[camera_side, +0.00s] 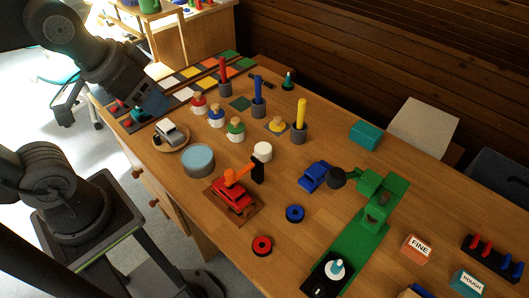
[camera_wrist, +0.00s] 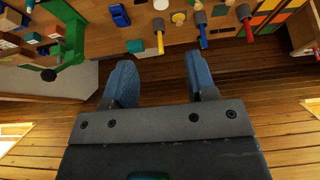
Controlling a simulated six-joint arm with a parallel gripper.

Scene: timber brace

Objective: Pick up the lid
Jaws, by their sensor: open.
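A round grey tub with a light blue disc-shaped top (camera_side: 198,158) stands on the wooden table, left of the middle in the side view. The blue top looks like a lid, though I cannot tell whether it is separate from the tub. My gripper (camera_side: 153,106) is up at the table's left end, beyond and left of the tub, and apart from it. In the wrist view my gripper (camera_wrist: 160,78) is open, with two blue fingers and nothing between them. I cannot make out the tub in the wrist view.
A toy car on a round plate (camera_side: 171,138) stands between my gripper and the tub. A white cylinder (camera_side: 263,152) and a red toy truck (camera_side: 233,197) are right of the tub. Upright red, blue and yellow pegs (camera_side: 301,115) stand behind. A green crane (camera_side: 375,205) is further right.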

